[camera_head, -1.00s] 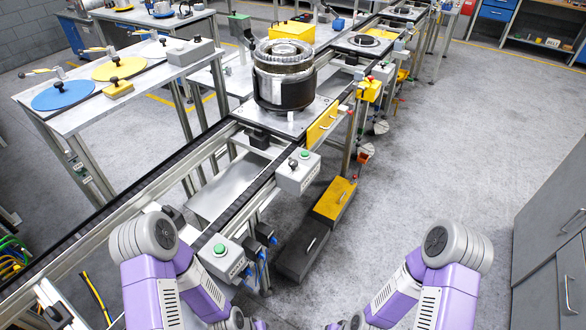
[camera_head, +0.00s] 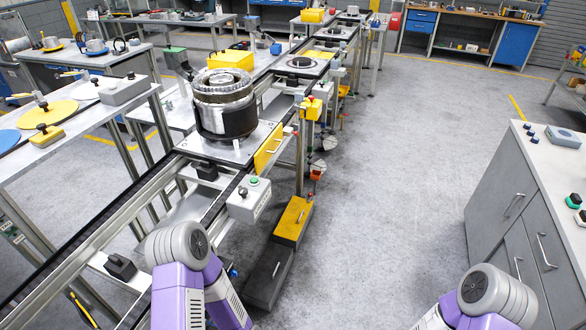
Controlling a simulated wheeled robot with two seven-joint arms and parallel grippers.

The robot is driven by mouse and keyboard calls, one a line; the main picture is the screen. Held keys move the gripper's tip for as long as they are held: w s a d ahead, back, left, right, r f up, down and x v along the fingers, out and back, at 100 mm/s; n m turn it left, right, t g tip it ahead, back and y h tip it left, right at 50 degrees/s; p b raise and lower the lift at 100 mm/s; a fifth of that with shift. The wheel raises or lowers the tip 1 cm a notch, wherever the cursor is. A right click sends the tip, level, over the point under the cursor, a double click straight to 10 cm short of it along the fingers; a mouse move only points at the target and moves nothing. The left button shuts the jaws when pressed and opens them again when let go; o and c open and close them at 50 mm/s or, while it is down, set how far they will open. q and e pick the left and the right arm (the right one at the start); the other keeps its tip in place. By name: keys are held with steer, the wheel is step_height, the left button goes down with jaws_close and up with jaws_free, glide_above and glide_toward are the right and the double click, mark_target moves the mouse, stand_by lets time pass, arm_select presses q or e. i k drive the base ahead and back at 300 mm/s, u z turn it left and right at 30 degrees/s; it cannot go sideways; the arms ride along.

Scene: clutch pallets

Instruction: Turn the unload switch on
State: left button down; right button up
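A grey control box (camera_head: 246,207) is fixed to the near side of the conveyor. It has a green button (camera_head: 254,181) and a small dark knob (camera_head: 243,191) on top. I cannot read its label, nor tell whether this is the unload switch or which way the knob is set. My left arm's purple and grey links rise at the bottom, in front of and below the box in the picture, apart from it. My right arm's links show at the bottom right. Both grippers are out of view.
The conveyor carries a pallet (camera_head: 240,151) with a metal clutch drum (camera_head: 224,105). A yellow-topped block (camera_head: 292,220) and a dark block (camera_head: 268,277) lie below it. A grey cabinet (camera_head: 500,190) stands at right. The floor between is open.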

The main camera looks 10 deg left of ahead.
mark_target(243, 192)
steer(key=i, duration=1.15)
steer(key=u, duration=0.55)
